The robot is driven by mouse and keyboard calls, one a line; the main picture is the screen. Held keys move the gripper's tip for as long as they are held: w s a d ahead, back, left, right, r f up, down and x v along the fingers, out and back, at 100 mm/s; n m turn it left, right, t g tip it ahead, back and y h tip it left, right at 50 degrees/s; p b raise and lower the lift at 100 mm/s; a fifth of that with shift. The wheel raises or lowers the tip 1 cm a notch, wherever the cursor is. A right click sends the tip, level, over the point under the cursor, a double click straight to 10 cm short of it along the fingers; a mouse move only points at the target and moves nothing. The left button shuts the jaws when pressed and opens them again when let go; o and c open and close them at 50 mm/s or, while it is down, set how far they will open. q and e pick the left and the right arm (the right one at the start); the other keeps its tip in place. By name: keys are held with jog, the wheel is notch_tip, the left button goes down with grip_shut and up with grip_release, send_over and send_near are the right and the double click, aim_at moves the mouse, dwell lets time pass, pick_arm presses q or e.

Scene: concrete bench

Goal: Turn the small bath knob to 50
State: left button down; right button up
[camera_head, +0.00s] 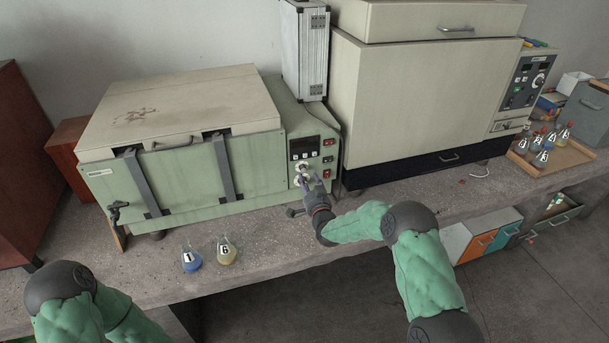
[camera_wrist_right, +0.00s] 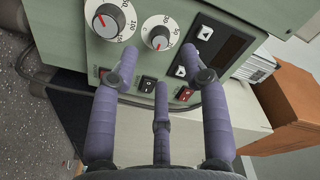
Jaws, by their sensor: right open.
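The green water bath (camera_head: 190,165) stands on the bench at the left, with its control panel (camera_head: 314,150) at its right end. In the right wrist view the small bath knob (camera_wrist_right: 160,37) has a white numbered dial and a red mark; its exact setting is too small to read. A larger knob (camera_wrist_right: 108,20) sits to its left. My right gripper (camera_head: 312,180) is in front of the panel, partly covering the knobs in the head view. Its three fingers (camera_wrist_right: 160,68) are open and empty, short of the small knob. My left gripper is out of view.
Below the knobs in the wrist view are rocker switches (camera_wrist_right: 148,85), with a dark display (camera_wrist_right: 218,58) to the right. Two flasks, blue (camera_head: 191,260) and yellow (camera_head: 226,252), stand on the bench front. A large beige oven (camera_head: 420,95) stands to the right.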

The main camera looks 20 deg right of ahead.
aim_at(303, 170)
jog(key=shift+w+b, duration=0.35)
jog(key=shift+w, duration=2.25)
jog(key=shift+c, duration=0.3)
grip_shut()
